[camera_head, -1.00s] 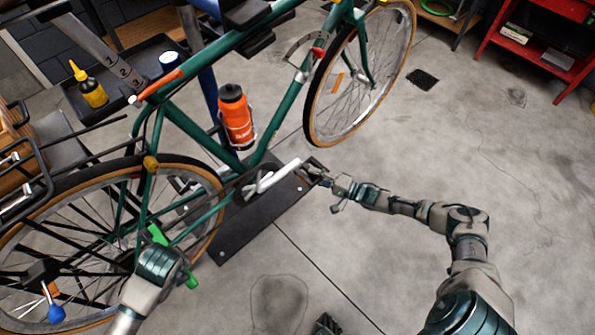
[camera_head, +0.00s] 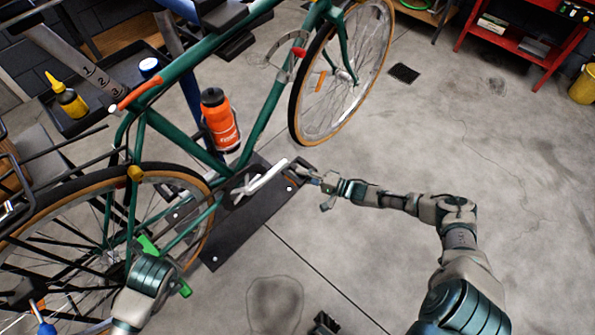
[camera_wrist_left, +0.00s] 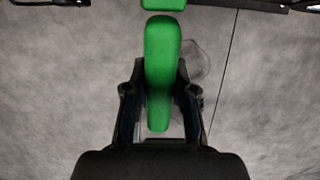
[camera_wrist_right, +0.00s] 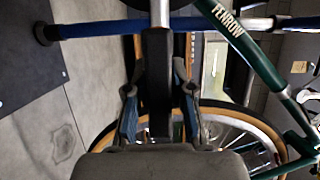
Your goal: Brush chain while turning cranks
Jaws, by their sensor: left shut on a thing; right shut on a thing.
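A green bicycle (camera_head: 262,122) is held up at the left of the head view. A pale crank arm (camera_head: 266,177) slants up to the right from its bottom bracket. My right gripper (camera_head: 309,175) is at the outer end of this crank. In the right wrist view it is shut on the black pedal (camera_wrist_right: 157,85), with the silver crank (camera_wrist_right: 160,13) beyond. My left gripper (camera_head: 163,268) is shut on a green brush (camera_head: 148,243) beside the rear wheel. The brush handle (camera_wrist_left: 162,70) shows between its fingers in the left wrist view. The chain and any bristle contact cannot be made out.
A dark base plate (camera_head: 233,232) lies under the crank. An orange bottle (camera_head: 220,122) sits on the frame. A tray (camera_head: 112,85) with a yellow bottle (camera_head: 68,97) stands behind. A red shelf (camera_head: 524,42) is far right. The floor at right is clear.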

